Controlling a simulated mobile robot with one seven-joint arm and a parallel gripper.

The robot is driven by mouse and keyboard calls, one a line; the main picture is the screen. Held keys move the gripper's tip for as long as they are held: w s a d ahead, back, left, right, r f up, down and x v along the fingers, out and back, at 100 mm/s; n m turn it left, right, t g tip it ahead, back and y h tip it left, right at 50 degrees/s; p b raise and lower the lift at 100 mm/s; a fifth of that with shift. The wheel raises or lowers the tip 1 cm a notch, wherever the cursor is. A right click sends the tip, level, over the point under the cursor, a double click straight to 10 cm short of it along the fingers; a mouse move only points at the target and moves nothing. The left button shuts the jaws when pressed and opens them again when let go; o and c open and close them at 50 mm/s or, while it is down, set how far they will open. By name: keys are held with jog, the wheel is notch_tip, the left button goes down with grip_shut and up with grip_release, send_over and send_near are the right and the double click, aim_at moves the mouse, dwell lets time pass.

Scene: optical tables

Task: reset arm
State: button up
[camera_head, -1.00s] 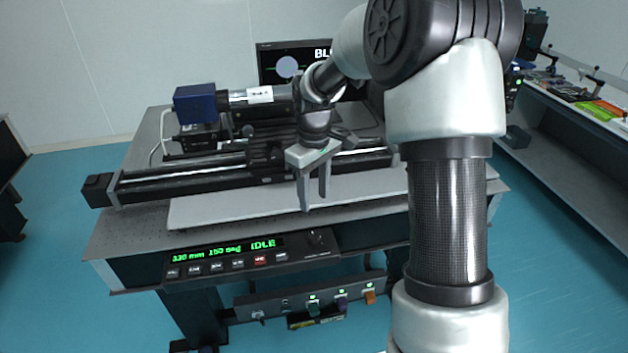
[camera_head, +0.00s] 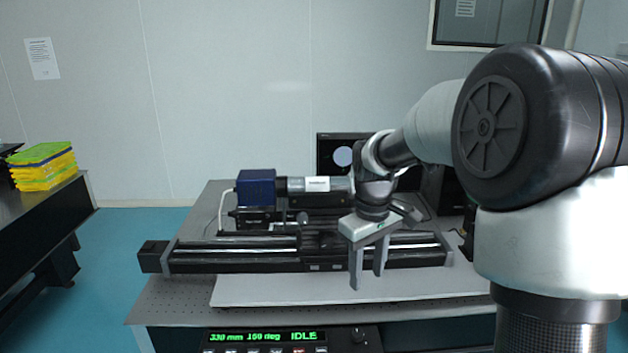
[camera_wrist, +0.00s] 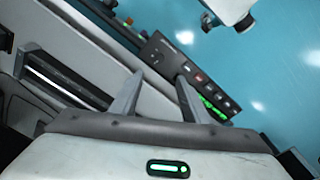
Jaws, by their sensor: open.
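My gripper (camera_head: 368,270) hangs with its fingers pointing down over the optical table (camera_head: 172,300), in front of a black linear rail (camera_head: 250,262). Its two fingers are apart with nothing between them. In the wrist view my gripper (camera_wrist: 158,90) also shows spread, empty fingers, with the table's edge and the control panel (camera_wrist: 190,75) beyond them. My arm comes in from the right and covers the right end of the table.
A blue box (camera_head: 256,187) with a grey cylinder stands behind the rail. A monitor (camera_head: 330,150) stands at the back. A control panel (camera_head: 265,338) reading IDLE is at the front edge. Yellow and green trays (camera_head: 42,168) sit on another table at left.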

jog(key=s+r+m+t+p, duration=0.1)
jog(key=s+r+m+t, duration=0.1)
jog(key=s+r, duration=0.85)
jog(key=s+r+m+t+p, duration=0.2)
jog(key=s+r+m+t, duration=0.1)
jog(key=s, duration=1)
jog(key=shift+m, duration=0.6)
